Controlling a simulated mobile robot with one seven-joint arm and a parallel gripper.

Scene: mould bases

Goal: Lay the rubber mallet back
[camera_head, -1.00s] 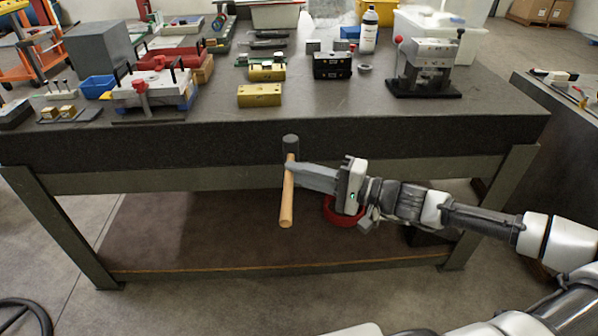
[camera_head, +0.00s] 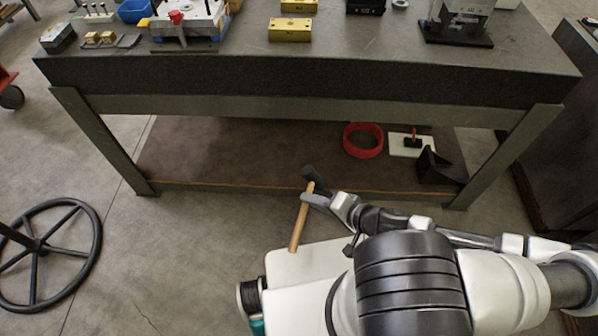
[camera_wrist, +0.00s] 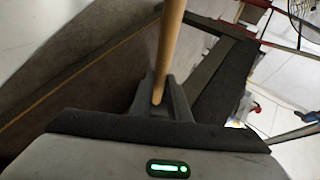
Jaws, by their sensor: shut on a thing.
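The rubber mallet has a black head (camera_head: 312,174) and a light wooden handle (camera_head: 299,226). My gripper (camera_head: 308,197) is shut on the handle just below the head. The mallet hangs tilted, head up and handle end down to the left, in front of the lower shelf's front edge. In the wrist view the wooden handle (camera_wrist: 169,45) runs up from between the fingers of my gripper (camera_wrist: 160,100). The mallet's head is not visible in that view.
A workbench (camera_head: 330,88) with a thick dark top stands ahead. Its brown lower shelf (camera_head: 230,150) holds a red ring (camera_head: 363,140), a white plate (camera_head: 408,146) and a black angled block (camera_head: 438,168) at the right. The shelf's left and middle are clear. A spoked wheel (camera_head: 45,250) stands at the left.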

